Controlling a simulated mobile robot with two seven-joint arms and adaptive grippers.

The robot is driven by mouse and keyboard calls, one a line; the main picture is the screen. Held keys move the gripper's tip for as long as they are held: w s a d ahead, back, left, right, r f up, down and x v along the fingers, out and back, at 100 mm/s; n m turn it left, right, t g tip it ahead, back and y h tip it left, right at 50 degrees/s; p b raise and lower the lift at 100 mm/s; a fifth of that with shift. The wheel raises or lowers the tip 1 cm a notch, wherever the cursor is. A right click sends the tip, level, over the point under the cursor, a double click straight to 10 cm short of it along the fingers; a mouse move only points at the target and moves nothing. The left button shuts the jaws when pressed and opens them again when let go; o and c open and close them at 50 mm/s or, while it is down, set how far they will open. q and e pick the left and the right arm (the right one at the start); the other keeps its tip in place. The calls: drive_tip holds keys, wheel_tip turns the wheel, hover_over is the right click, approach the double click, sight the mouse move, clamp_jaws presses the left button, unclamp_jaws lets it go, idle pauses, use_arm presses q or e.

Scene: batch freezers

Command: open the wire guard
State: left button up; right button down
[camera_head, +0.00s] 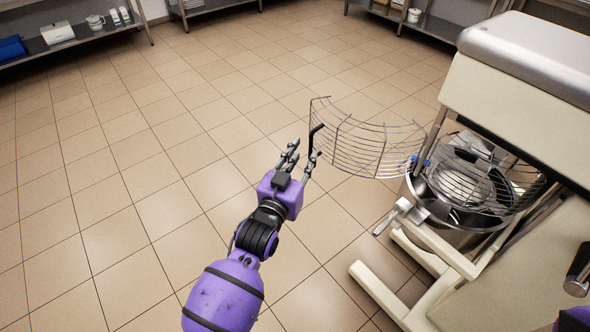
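The wire guard (364,150) is a curved grid of thin metal bars. Its front section stands swung out to the left of the mixer (515,85), clear of the bowl (425,188), and meets the machine at blue-marked joints near the bowl's rim. A black handle (316,132) sits at the guard's free left end. My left gripper (303,150) is just below that handle, with its fingers spread apart and nothing visibly held. Whether a finger touches the handle I cannot tell.
The fixed rear part of the guard (500,190) stays over the bowl. The mixer's pale legs (385,295) reach out at the lower right. Shelves (75,38) with containers line the back. The tiled floor (130,170) on the left is clear.

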use_arm(q)
drive_tip(key=v, duration=0.6)
idle(0.3)
drive_tip(key=s+a+f+n+g+y+p, duration=0.25)
drive_tip(key=s+a+f+g+y, duration=0.2)
drive_tip(key=s+a+f, duration=0.95)
drive_tip(key=s+a+f+n+g+y, duration=0.1)
drive_tip(key=s+a+f, duration=0.3)
drive_tip(key=s, duration=0.5)
drive_tip(key=s+a+f+n+g+y, duration=0.1)
drive_tip(key=s+a+f, duration=0.3)
drive_tip(key=s, duration=0.6)
drive_tip(key=shift+s+a+f+g+y, duration=0.2)
drive_tip(key=shift+f+g+y, duration=0.35)
drive_tip(key=shift+f, duration=0.4)
use_arm(e)
drive_tip(key=shift+w+a+r, duration=0.15)
drive_tip(key=shift+a+r, duration=0.05)
drive_tip(key=shift+r, duration=0.4)
drive_tip(key=shift+w+a+r, duration=0.15)
drive_tip(key=shift+r, duration=0.45)
use_arm(q)
drive_tip(key=shift+n, duration=0.25)
use_arm(e)
drive_tip(key=shift+w+a+r, duration=0.1)
drive_tip(key=shift+w, duration=0.2)
